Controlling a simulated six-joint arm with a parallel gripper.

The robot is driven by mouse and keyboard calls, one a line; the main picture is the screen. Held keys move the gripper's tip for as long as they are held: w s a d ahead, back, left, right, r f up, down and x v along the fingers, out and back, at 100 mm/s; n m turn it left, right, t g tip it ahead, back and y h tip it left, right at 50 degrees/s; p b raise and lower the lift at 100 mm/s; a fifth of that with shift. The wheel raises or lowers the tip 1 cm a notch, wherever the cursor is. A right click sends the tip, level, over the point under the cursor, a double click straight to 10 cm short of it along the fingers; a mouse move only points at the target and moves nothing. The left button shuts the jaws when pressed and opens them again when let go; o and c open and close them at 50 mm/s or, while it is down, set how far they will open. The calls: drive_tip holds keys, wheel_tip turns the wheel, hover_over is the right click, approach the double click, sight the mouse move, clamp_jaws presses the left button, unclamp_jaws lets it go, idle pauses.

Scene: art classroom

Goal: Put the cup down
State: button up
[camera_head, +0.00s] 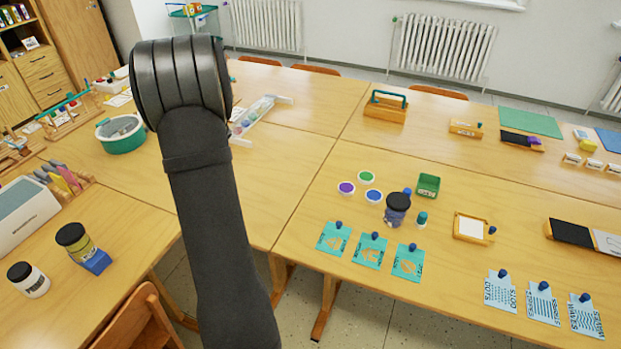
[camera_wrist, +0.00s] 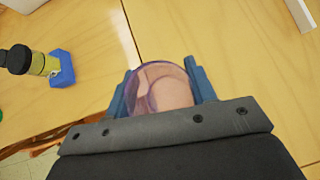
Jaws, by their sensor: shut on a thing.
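The cup (camera_wrist: 166,92) is see-through with a purple-tinted rim. In the wrist view it sits between the two blue fingers of my gripper (camera_wrist: 160,72), which is shut on it. I look into its round mouth, and a pinkish tone shows through it. The wooden table (camera_wrist: 95,92) lies beyond it; I cannot tell whether the cup touches the table. In the head view my dark arm hides the gripper and the cup.
A black-lidded jar (camera_wrist: 20,60) with a blue holder (camera_wrist: 63,68) stands left in the wrist view. In the head view, a white jar (camera_head: 32,282) is at lower left, a teal tub (camera_head: 121,138) at left, and stamps and cards (camera_head: 370,250) at right. Bare tabletop (camera_head: 275,195) lies right of my arm.

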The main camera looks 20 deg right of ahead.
drive_tip(key=s+d+m+t+h, duration=0.25)
drive_tip(key=d+m+h, duration=0.45)
drive_tip(key=d, duration=3)
drive_tip(key=s+d+m+g+h, duration=0.15)
drive_tip(key=s+d+m, duration=0.25)
drive_tip(key=s+d, duration=0.8)
drive_tip(key=s+d+m+g+h, duration=0.1)
drive_tip(key=s+d+m+h, duration=0.15)
drive_tip(key=s+d, duration=1.05)
drive_tip(key=d+x, duration=0.1)
drive_tip(key=x, duration=0.6)
drive_tip(key=shift+r+m+y, duration=0.15)
drive_tip(key=shift+m+y, duration=0.15)
drive_tip(key=shift+m, duration=0.15)
drive_tip(key=shift+w+a+f, duration=0.45)
drive_tip(key=shift+w+f, duration=1.4)
drive_tip(key=shift+w, duration=0.1)
drive_tip(key=shift+w+a+f, duration=0.4)
drive_tip(key=shift+w+f, duration=1.4)
drive_tip(key=shift+w, duration=0.15)
drive_tip(key=shift+w+a+f, duration=0.45)
drive_tip(key=shift+w+f, duration=1.4)
drive_tip(key=shift+w, duration=0.1)
drive_tip(key=shift+f, duration=0.15)
